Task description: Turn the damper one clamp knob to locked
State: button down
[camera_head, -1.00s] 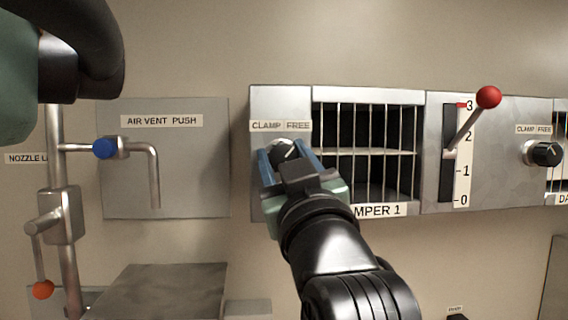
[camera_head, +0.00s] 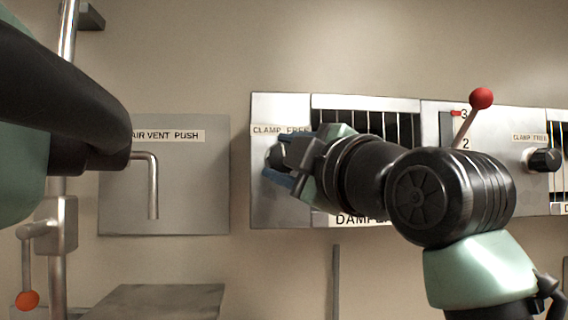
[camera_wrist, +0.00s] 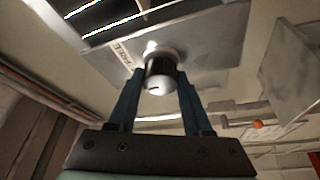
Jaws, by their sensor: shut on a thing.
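The damper one clamp knob (camera_wrist: 161,82) is a dark ridged knob with a pale end face, standing on the metal panel under a "CLAMP FREE" label (camera_head: 280,129). In the wrist view it sits between the blue fingers of my gripper (camera_wrist: 160,92), with a short dark mark on its face. In the head view my gripper (camera_head: 277,160) reaches the knob from the right, shut on it, and mostly hides it. The arm covers much of the damper one grille (camera_head: 365,118) and part of the "DAMPER 1" label (camera_head: 354,219).
A lever with a red ball (camera_head: 481,98) rises near 3 on its scale, just above my arm. A second clamp knob (camera_head: 545,159) is farther right. The air vent plate (camera_head: 120,180) with a bent pipe (camera_head: 152,185) and a post with an orange-ended handle (camera_head: 28,300) stand left.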

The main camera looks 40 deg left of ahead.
jog(key=n+g+h+p, duration=0.1)
jog(key=n, duration=0.2)
jog(key=shift+r+n, duration=0.15)
jog(key=shift+n, duration=0.25)
jog(key=shift+n+h+p, duration=0.55)
jog(key=shift+n+h, duration=0.05)
jog(key=shift+n, duration=1)
jog(key=shift+g, duration=0.3)
jog(key=shift+c, duration=1.7)
grip_release()
jog(key=f+b+v, duration=0.1)
jog(key=b+v, duration=0.5)
jog(key=v, duration=0.7)
jog(key=shift+r, duration=0.45)
